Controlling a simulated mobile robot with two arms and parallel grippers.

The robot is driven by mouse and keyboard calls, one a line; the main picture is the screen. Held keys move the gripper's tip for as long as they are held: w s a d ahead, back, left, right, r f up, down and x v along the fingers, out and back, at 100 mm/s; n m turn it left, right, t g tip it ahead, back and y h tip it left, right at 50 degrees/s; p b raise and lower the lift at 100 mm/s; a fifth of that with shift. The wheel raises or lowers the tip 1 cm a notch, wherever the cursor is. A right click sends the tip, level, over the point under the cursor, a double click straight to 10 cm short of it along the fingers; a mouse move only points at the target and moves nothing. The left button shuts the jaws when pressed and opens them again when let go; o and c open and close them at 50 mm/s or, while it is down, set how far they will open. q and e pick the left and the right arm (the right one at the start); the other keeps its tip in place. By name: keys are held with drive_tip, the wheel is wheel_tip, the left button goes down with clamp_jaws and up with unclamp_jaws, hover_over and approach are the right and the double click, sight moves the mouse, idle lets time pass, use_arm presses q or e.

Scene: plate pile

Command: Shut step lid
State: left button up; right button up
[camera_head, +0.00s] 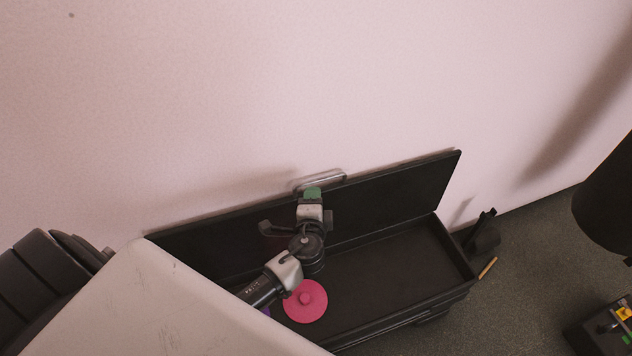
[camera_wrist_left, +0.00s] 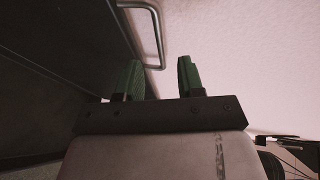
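The black step box (camera_head: 455,262) stands against the wall with its lid (camera_head: 400,193) raised, leaning back near the wall. A metal handle (camera_head: 335,180) is on the lid's upper edge. It also shows in the left wrist view (camera_wrist_left: 155,25). My left gripper (camera_head: 312,191) is at the lid, just in front of the handle. In the left wrist view its green fingers (camera_wrist_left: 160,63) are apart, with the handle's near end just beyond and between their tips. I cannot tell whether they touch it. My right gripper is not in view.
A pink round disc with a knob (camera_head: 306,301) lies inside the box, beside my left arm. A pale surface (camera_head: 170,310) fills the lower left. A small black object (camera_head: 485,235) and a thin yellowish stick (camera_head: 487,268) are right of the box. Floor at right is partly clear.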

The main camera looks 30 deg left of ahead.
sight(315, 182)
use_arm(q)
drive_tip(key=x, duration=0.6)
drive_tip(key=shift+w, duration=0.1)
drive_tip(key=shift+c, duration=0.3)
clamp_jaws()
